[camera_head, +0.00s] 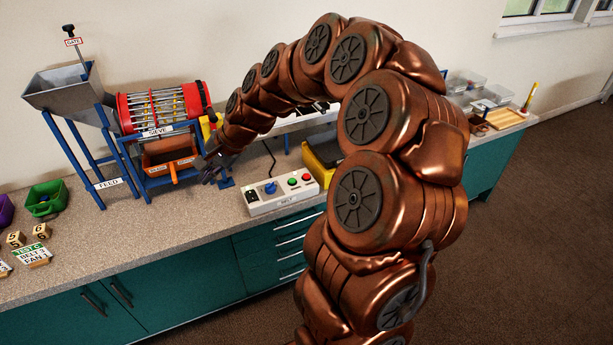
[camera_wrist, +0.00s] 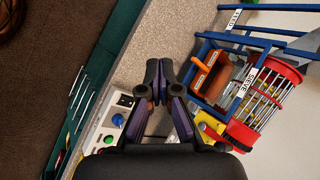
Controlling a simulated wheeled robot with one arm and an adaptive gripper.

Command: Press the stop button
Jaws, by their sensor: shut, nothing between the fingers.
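The white belt control box (camera_head: 283,199) lies on the worktop near its front edge, and it also shows in the wrist view (camera_wrist: 106,127). On it, from left to right in the head view, are a black switch, a blue knob (camera_head: 270,187), a green button (camera_head: 292,181) and a red button (camera_head: 306,177), the likely stop button. My gripper (camera_head: 211,173) is shut and empty, left of the box and apart from it. In the wrist view my gripper (camera_wrist: 159,78) points past the box; the red button is not clear there.
The red sieve drum (camera_head: 165,105) on its blue frame and an orange drawer (camera_head: 171,166) stand close behind my gripper. A green tray (camera_head: 45,198) is at left. The front worktop left of the box is clear.

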